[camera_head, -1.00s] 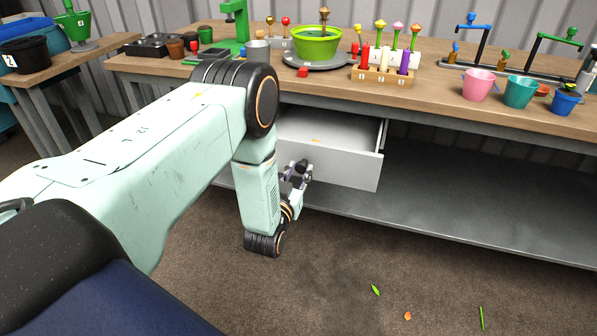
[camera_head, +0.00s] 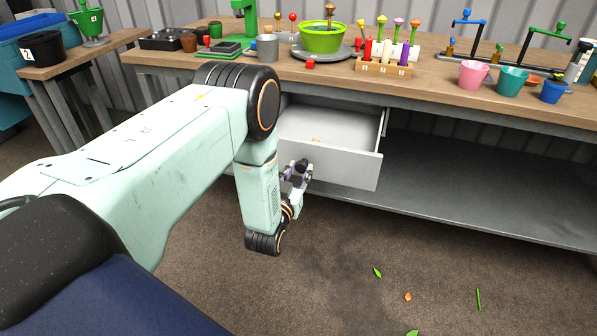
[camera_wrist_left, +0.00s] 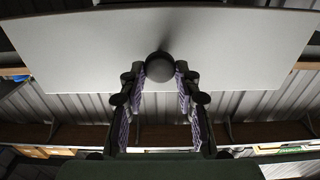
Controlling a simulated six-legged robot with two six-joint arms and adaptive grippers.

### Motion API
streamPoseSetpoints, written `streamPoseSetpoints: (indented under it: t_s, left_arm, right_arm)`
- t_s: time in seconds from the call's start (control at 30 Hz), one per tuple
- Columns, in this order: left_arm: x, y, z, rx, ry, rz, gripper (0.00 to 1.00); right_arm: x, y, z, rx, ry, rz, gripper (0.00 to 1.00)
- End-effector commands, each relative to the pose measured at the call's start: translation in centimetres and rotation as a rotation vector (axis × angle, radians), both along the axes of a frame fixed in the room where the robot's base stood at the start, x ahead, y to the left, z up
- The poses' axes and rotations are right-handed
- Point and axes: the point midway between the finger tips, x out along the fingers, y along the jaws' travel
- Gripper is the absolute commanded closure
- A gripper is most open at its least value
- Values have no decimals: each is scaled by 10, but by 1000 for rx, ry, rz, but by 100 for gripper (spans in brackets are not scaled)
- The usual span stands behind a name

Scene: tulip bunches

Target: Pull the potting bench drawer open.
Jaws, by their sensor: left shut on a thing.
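The potting bench drawer (camera_head: 345,165) is a light grey drawer under the wooden bench top, and it stands pulled out with its inside showing. A small orange-yellow item (camera_head: 316,140) lies in it. My left gripper (camera_head: 298,172) is at the drawer's front, left of its middle in the head view. In the left wrist view the drawer front (camera_wrist_left: 240,45) fills the upper part, and the gripper's two fingers (camera_wrist_left: 160,90) are shut around a dark round knob (camera_wrist_left: 160,67) on it. In the head view the knob is hidden. My right gripper is not in view.
The bench top (camera_head: 440,85) holds a green bowl (camera_head: 322,37), a numbered wooden rack (camera_head: 384,67) and several pots, including a pink one (camera_head: 473,73). A grey lower shelf (camera_head: 450,190) is bare. Leaves and a petal lie on the floor (camera_head: 340,270).

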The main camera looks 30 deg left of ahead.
Motion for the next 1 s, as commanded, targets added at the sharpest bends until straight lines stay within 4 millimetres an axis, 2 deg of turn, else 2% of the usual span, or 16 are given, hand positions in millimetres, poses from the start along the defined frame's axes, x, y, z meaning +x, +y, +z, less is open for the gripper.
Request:
streamPoseSetpoints:
  t_s: [0.53, 0.57, 0.8, 1.0]
  left_arm:
    - [3, 1, 2, 0, -6, 0, 100]
    - [3, 1, 2, 0, -6, 0, 65]
    - [1, 0, 2, 0, -5, 0, 45]
    - [0, 0, 1, 1, -5, 0, 45]
  right_arm:
    - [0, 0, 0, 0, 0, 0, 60]
    - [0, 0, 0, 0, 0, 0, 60]
    - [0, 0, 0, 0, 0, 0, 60]
    - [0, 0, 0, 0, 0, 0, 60]
